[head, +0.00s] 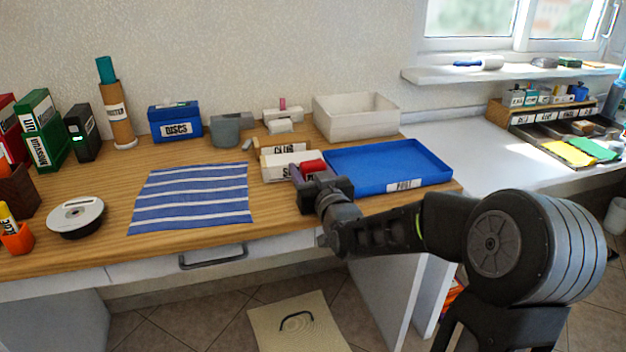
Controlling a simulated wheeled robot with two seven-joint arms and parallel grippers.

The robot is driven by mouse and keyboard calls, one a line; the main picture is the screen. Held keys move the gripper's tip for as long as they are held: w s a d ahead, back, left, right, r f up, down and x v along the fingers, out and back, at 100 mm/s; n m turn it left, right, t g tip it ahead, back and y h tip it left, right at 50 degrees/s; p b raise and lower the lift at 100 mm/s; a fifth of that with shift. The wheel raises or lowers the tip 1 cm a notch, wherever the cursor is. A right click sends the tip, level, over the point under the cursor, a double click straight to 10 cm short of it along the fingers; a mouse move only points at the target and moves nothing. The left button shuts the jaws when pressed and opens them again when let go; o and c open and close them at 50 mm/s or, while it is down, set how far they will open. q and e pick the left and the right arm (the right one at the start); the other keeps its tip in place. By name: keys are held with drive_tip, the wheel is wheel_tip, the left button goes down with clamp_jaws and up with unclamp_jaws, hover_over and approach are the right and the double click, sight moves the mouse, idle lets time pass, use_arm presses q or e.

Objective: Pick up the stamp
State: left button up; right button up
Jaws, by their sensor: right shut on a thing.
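A small red object (313,166), which looks like the stamp, shows at the tip of my right gripper (308,176). The right gripper is shut on it, and the fingers hide most of its lower part. The gripper is at the front right part of the wooden desk, over the near edge of a white labelled box (277,172). I cannot tell whether the red object touches the box. My left gripper is not in view.
A blue tray (425,163) lies right of the gripper, with an empty white bin (383,120) behind it. A striped blue cloth (190,196) lies to the left. A grey container (225,131) and a blue box (175,123) stand at the back.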

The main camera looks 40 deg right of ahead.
drive_tip(key=c, duration=0.7)
wheel_tip(320, 180, up, 10)
drive_tip(key=shift+p, duration=0.85)
